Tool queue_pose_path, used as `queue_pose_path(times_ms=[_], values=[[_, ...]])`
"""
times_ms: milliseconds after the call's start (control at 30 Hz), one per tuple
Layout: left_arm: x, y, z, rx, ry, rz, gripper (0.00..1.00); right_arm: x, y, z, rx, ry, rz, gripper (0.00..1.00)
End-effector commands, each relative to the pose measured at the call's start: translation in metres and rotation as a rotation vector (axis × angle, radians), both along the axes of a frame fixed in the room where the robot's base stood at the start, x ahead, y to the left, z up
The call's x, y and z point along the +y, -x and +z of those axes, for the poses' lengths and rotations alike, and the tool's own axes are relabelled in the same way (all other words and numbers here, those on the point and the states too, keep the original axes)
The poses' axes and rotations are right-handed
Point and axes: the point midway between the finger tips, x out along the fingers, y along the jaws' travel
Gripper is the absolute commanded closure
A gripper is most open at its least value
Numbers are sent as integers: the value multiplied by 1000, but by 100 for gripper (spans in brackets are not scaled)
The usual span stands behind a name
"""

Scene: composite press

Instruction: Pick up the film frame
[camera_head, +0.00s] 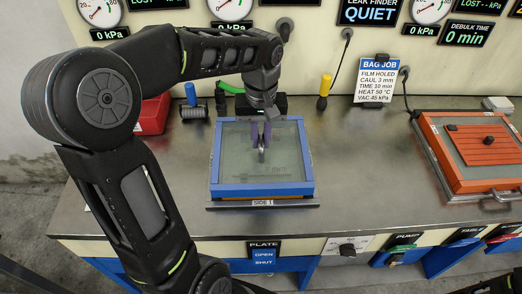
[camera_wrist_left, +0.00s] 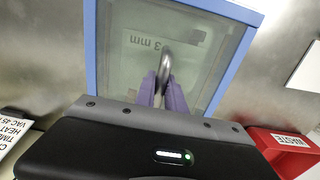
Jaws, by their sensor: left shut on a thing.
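The film frame (camera_head: 308,165) is a blue square with a see-through film, lying over the plate marked SIDE 1 (camera_head: 222,207) on the metal bench. It also shows in the left wrist view (camera_wrist_left: 236,72), with "3 mm" lettering seen through the film. A grey metal handle (camera_wrist_left: 167,56) stands near the middle of the film. My left gripper (camera_head: 261,143) reaches down over the frame, its purple fingers shut on this handle; the fingers also show in the left wrist view (camera_wrist_left: 163,90). I cannot tell if the frame is clear of the plate. My right gripper is not in view.
An orange-framed panel (camera_head: 485,150) with a knob lies at the right. A red waste bin (camera_head: 153,115), a blue-handled roller (camera_head: 192,102) and a yellow-handled tool (camera_head: 324,92) stand behind. The BAG JOB card (camera_head: 380,80) is at the back. Bench right of the frame is clear.

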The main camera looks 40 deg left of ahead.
Motion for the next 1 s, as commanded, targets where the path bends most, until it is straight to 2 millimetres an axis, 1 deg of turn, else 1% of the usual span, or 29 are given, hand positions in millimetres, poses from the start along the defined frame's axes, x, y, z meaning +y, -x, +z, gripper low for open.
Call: queue_pose_path(times_ms=[333,467,567,833,900,1000], values=[[0,-1,2,-2,0,0,100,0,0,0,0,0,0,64],[0,-1,11,-5,-1,0,100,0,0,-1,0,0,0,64],[0,-1,25,-5,-1,-1,100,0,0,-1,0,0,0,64],[0,-1,76,-6,-1,0,100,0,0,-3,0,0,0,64],[0,-1,91,-4,0,0,100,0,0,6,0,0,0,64],[0,0,99,-2,0,0,100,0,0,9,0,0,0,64]])
